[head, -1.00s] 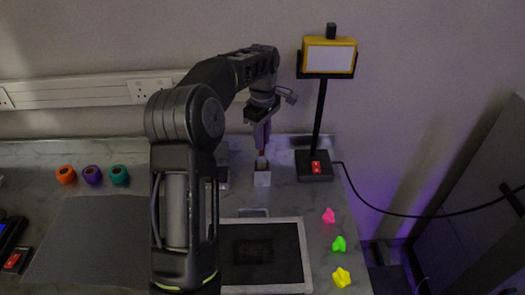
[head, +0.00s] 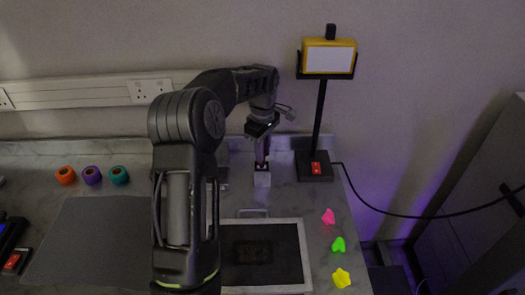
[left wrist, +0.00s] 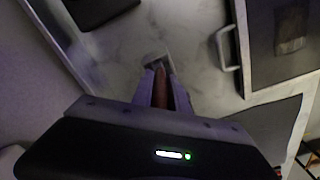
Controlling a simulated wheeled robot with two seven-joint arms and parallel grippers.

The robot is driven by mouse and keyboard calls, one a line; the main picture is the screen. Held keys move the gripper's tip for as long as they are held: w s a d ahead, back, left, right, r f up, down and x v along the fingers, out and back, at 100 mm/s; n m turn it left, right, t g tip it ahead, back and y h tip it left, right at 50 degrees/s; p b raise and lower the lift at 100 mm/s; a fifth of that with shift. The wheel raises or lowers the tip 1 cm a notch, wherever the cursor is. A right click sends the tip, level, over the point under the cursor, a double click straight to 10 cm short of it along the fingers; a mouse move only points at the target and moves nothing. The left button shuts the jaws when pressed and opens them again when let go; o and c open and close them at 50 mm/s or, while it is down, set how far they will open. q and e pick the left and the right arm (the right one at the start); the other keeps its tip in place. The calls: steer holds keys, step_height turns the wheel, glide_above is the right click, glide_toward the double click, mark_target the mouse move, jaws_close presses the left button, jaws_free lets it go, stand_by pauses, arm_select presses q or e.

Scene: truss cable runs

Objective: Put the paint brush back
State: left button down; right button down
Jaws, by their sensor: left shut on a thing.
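The paint brush, with a reddish-brown handle (left wrist: 162,92), is between the fingers of my left gripper in the left wrist view. My left gripper (head: 262,160) is shut on it and points down over a small pale square holder (head: 262,180) at the back of the worktop. The fingertips are right at the holder's top. The holder also shows in the left wrist view (left wrist: 155,58), just beyond the fingertips. The brush's lower end is hidden there, so I cannot tell how deep it is in the holder. My right gripper is not in view.
A lamp (head: 328,57) on a black stand with a red switch stands right of the holder. A framed dark panel (head: 304,255) with a handle lies in front. Pink, green and yellow pieces (head: 338,244) lie to the right. Coloured rolls (head: 92,175) stand at the left.

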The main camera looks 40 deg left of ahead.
arm_select(q)
steer(key=shift+f, duration=0.1)
steer(key=c, duration=1.3)
jaws_free()
steer(key=shift+r, duration=3.85)
